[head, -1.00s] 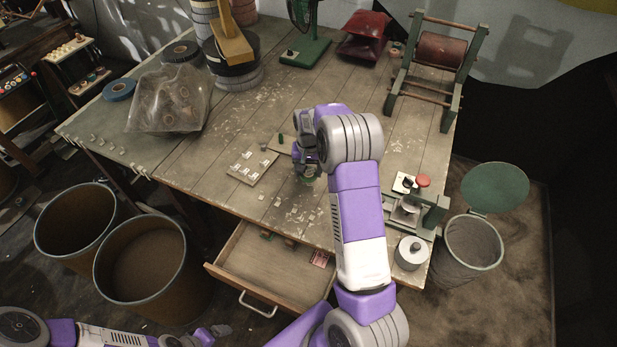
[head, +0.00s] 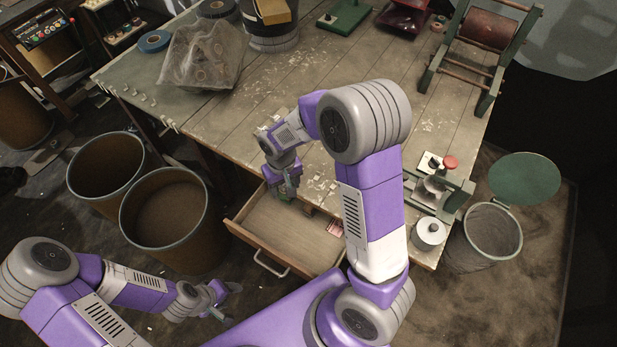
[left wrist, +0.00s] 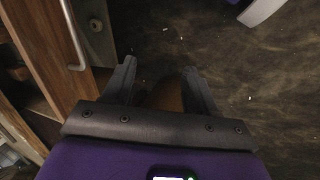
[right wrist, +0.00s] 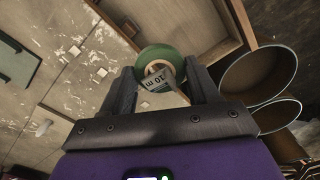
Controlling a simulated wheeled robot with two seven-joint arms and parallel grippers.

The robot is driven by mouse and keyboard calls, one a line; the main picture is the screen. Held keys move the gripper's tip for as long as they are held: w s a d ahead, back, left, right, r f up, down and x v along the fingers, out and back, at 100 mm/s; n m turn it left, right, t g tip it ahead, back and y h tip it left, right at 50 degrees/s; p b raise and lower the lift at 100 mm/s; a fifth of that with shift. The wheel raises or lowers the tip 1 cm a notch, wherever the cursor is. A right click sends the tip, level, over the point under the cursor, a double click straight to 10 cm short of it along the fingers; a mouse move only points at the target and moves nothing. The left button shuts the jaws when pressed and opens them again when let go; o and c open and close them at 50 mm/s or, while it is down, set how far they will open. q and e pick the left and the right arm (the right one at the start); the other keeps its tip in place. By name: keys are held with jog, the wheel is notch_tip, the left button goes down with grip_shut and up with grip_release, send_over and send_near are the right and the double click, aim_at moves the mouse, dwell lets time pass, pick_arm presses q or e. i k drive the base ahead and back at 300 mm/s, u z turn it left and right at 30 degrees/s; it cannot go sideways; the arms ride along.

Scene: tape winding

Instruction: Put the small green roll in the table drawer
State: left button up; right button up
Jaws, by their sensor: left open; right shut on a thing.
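The small green roll (right wrist: 158,50) is pinched between the fingertips of my right gripper (right wrist: 160,75), with a printed label in its middle. In the head view my right gripper (head: 286,186) is above the back part of the open table drawer (head: 288,238), and the roll is partly hidden by the gripper. The drawer's wooden wall also shows in the right wrist view (right wrist: 212,66). My left gripper (head: 218,303) is open and empty, low in front of the drawer. The drawer front with its metal handle shows in the left wrist view (left wrist: 50,50).
A pink-red card (head: 335,228) lies inside the drawer at the right; its front area is bare. Two open bins (head: 165,215) stand left of the drawer.

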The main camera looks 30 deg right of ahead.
aim_at(283, 229)
jog(key=k, duration=0.5)
jog(key=u, duration=1.2)
jog(key=i, duration=0.9)
jog(key=z, duration=1.65)
